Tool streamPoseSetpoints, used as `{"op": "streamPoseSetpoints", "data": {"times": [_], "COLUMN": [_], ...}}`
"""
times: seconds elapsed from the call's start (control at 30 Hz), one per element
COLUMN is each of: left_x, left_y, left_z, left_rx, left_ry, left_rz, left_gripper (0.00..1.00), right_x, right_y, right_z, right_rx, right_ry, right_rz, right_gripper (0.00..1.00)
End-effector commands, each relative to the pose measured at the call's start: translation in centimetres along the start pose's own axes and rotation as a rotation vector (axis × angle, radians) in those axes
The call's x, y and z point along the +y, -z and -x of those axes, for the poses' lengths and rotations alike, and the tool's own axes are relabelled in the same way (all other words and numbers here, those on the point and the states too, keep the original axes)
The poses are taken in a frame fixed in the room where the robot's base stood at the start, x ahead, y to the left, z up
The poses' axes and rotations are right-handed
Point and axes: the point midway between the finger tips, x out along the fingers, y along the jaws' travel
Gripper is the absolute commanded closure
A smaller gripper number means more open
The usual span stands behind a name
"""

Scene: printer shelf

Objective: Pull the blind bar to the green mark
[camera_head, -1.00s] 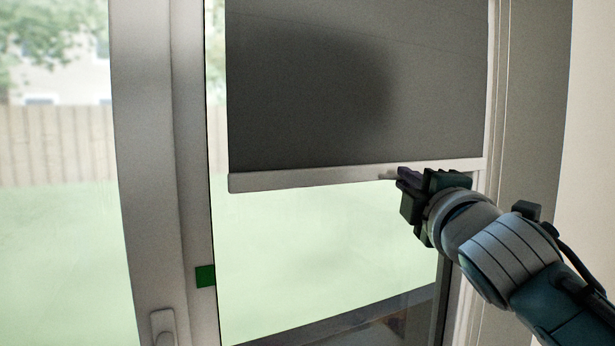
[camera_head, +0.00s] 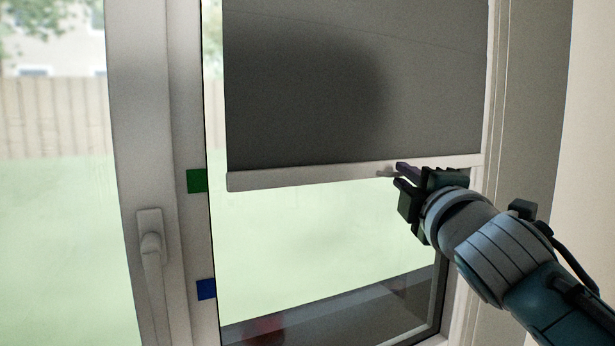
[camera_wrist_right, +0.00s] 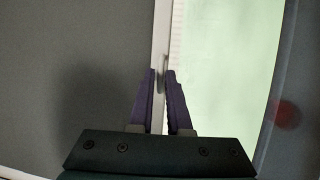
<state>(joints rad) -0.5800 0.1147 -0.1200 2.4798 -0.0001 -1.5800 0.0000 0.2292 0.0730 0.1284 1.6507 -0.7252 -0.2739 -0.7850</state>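The blind bar (camera_head: 310,178) is a pale strip along the lower edge of the dark grey blind (camera_head: 430,90). Its left end is about level with the green mark (camera_head: 196,181) on the window frame. A small knob (camera_head: 385,173) sticks out from the bar near its right end. My right gripper (camera_head: 399,174) is at this knob, its fingers slightly apart. In the right wrist view, the purple fingertips (camera_wrist_right: 161,73) stand on either side of the knob, with a gap between them. My left gripper is in no view.
A blue mark (camera_head: 206,289) is on the frame below the green one. A window handle (camera_head: 151,245) is at the left. Window glass lies below the bar, with a blurred red shape (camera_head: 263,328) at the bottom. A wall (camera_head: 590,130) is at the right.

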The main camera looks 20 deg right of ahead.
Motion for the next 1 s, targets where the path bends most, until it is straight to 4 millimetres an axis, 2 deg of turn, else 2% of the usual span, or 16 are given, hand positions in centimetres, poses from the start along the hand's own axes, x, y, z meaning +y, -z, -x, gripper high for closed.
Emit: {"op": "streamPoseSetpoints", "data": {"times": [0.03,0.2,0.53,0.67,1.0], "left_x": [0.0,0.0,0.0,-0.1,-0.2], "left_y": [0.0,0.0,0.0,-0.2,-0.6], "left_z": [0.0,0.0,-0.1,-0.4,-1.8], "left_rx": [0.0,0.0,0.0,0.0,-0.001], "left_ry": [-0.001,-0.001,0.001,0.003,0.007], "left_rz": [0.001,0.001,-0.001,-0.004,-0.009], "left_gripper": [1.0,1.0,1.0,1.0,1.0], "right_x": [0.0,0.1,-0.1,-0.2,-0.3], "right_y": [0.0,0.0,0.0,0.0,0.0], "right_z": [0.0,0.0,0.6,2.3,8.3], "right_rx": [0.0,0.0,0.0,0.001,0.002], "right_ry": [-0.001,-0.001,0.0,0.0,0.0], "right_rz": [0.0,0.0,0.001,0.001,-0.001], "right_gripper": [0.77,0.6,0.6,0.6,0.6]}}
